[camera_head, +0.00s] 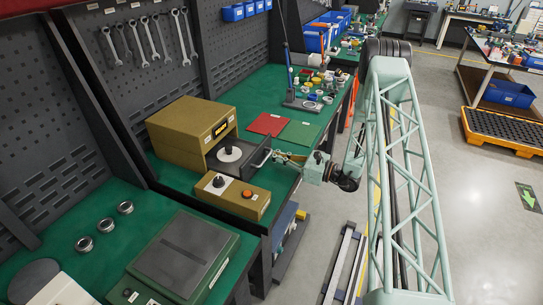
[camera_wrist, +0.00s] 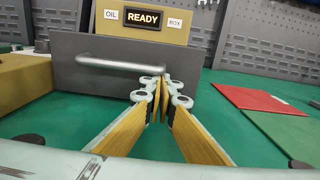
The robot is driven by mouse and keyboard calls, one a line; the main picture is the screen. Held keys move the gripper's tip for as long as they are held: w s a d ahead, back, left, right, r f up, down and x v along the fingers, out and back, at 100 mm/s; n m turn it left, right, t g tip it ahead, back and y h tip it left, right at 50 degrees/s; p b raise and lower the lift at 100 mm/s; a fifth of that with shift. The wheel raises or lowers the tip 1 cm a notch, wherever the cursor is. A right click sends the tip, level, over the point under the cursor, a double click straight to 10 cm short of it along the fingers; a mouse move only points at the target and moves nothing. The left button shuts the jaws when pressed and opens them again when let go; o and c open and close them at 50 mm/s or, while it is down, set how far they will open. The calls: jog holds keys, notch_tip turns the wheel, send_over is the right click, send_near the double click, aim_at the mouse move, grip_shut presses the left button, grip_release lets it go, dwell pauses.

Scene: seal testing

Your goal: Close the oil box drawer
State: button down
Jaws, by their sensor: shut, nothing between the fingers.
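The oil box (camera_head: 178,124) is a tan box on the green bench, with a lit READY display and OIL BOX labels on its front (camera_wrist: 143,19). Its grey drawer (camera_head: 262,151) stands pulled out, with a round white piece (camera_head: 230,153) inside. The drawer's grey front panel (camera_wrist: 70,48) carries a silver bar handle (camera_wrist: 118,64). My gripper (camera_head: 279,155) is shut and empty, just in front of the drawer front. In the wrist view its fingertips (camera_wrist: 160,82) overlap the handle's right end; I cannot tell whether they touch it.
A tan control box (camera_head: 232,197) with a black knob and orange button sits beside the drawer. A red sheet (camera_head: 267,124) and a green sheet (camera_head: 299,133) lie flat on the other side. Small parts and a stand (camera_head: 291,92) are farther back.

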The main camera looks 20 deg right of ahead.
jog(key=shift+p+v, duration=0.35)
jog(key=shift+v, duration=6.55)
jog(key=c, duration=3.3)
grip_release()
jog(key=shift+c, duration=0.2)
